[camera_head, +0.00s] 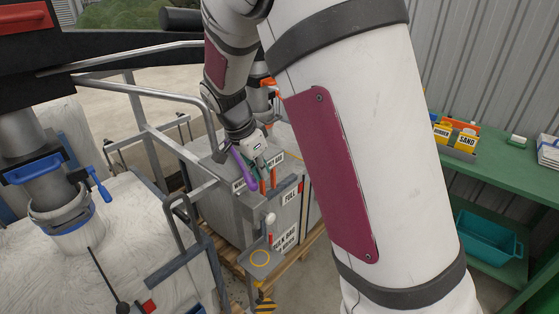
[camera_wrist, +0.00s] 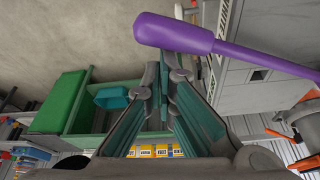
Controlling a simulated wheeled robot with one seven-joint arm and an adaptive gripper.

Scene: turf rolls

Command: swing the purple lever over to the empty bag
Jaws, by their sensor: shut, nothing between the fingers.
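The purple lever (camera_head: 243,168) stands tilted beside my gripper in the head view. In the wrist view the lever (camera_wrist: 195,36) crosses the top, its thick rounded end at the left and its thin rod running right. My gripper (camera_wrist: 164,78) is shut and empty, its tips just below the lever's thick part; contact cannot be told. My gripper (camera_head: 265,170) also shows in the head view, just right of the lever. A grey bulk block (camera_head: 285,212) with a "FULL" sign stands below. A large white bag (camera_head: 150,255) with a blue-clamped spout is at left; whether it is empty cannot be told.
Metal railings (camera_head: 150,115) run between the white bag and the grey block. An orange-handled part (camera_wrist: 285,130) is at the wrist view's right. My arm hides the middle.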

